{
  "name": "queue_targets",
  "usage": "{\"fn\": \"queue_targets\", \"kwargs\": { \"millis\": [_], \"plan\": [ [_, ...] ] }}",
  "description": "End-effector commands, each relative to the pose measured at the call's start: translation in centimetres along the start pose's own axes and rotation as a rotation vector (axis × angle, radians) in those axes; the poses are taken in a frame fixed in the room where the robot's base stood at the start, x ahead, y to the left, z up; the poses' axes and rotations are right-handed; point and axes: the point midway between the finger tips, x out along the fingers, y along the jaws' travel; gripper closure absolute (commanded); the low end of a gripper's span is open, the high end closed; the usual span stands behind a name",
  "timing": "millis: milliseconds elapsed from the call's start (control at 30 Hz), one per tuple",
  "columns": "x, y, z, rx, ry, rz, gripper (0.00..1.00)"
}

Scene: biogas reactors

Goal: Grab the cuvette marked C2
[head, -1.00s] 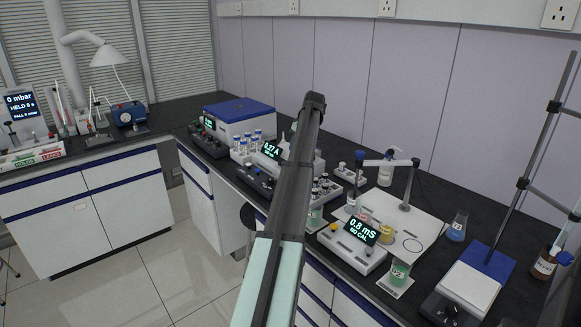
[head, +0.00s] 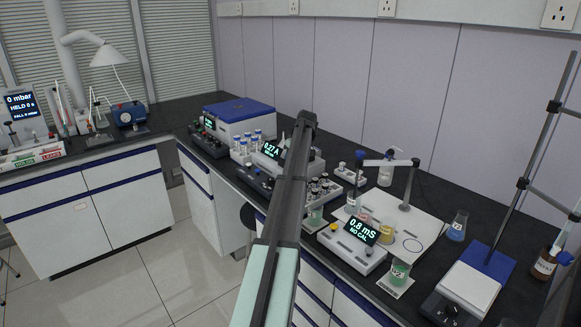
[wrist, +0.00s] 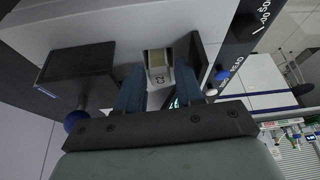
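The cuvette marked C2 (wrist: 158,76) shows in the wrist view with its label upside down and a pale yellowish top part. It stands at the pale body of an instrument (wrist: 105,22); how deep it sits there is hidden. My gripper (wrist: 161,80) has its two blue fingers on either side of the cuvette. The fingers look apart, with a narrow gap on the right side, and I see no clear grip. In the head view my arm covers the gripper and the cuvette, in front of the instrument reading 0.27 A (head: 271,151).
A rack of blue-capped vials (head: 247,142) stands left of the instrument. More vials (head: 322,188) stand to its right. A meter reading 0.8 mS (head: 352,240) and a green beaker (head: 399,272) are nearer. In the wrist view, dark blocks (wrist: 75,66) flank the fingers.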

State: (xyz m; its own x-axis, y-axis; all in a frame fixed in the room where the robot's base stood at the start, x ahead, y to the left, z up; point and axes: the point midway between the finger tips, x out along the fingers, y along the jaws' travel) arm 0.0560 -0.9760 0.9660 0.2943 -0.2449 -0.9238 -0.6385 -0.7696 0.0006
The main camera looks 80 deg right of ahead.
Motion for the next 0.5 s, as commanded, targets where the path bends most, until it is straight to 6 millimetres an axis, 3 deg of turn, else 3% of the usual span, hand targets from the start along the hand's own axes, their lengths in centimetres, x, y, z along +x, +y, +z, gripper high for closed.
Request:
{"fn": "queue_targets", "kwargs": {
  "millis": [67, 400, 500],
  "plan": [
    [-0.01, 0.0, 0.02, 0.0, 0.0, 0.0, 0.66],
    [-0.03, 0.01, 0.03, 0.0, 0.0, 0.0, 0.99],
    [-0.04, 0.01, 0.02, 0.0, 0.0, 0.0, 1.0]
  ]
}}
